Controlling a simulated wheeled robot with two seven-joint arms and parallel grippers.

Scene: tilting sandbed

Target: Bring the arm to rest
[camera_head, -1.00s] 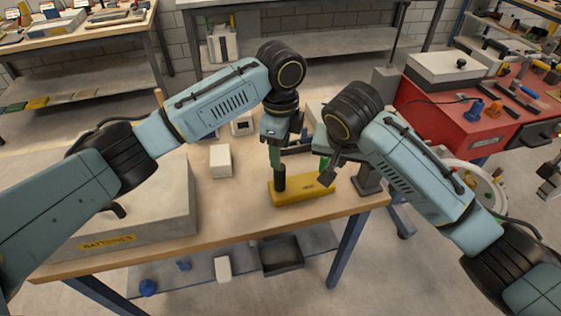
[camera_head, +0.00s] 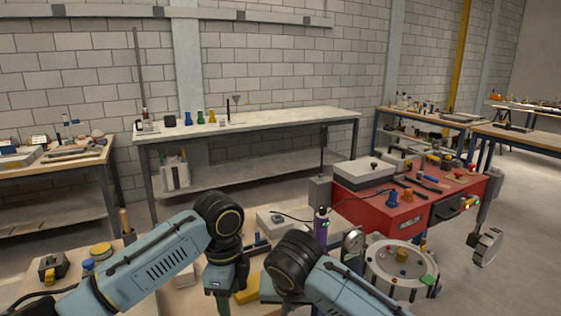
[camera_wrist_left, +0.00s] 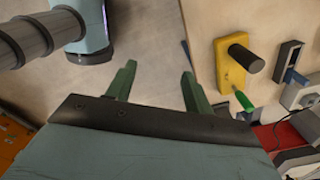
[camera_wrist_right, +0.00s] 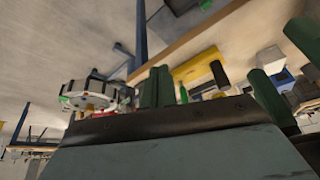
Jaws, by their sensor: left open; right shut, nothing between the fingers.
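My left gripper (camera_wrist_left: 155,90) is open and empty. Its two green fingers stand apart over bare floor beside the table edge in the left wrist view. In the head view my left gripper's body (camera_head: 220,280) points down and its fingertips are cut off. My right gripper (camera_wrist_right: 156,87) is shut and empty, its fingers together in the right wrist view. In the head view it is hidden below its black wrist. The yellow block (camera_wrist_left: 232,75), with a black cylinder (camera_wrist_left: 243,57) and a green-handled piece (camera_wrist_left: 243,101), lies on the table, apart from the left fingers.
The wooden table (camera_wrist_left: 205,20) holds small items near both arms. A red workbench (camera_head: 385,210) and a round glass-topped drum (camera_head: 402,268) stand to the right. A purple bottle (camera_head: 321,225) and a dial gauge (camera_head: 352,245) stand close behind the right wrist. A long bench (camera_head: 250,122) runs along the back wall.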

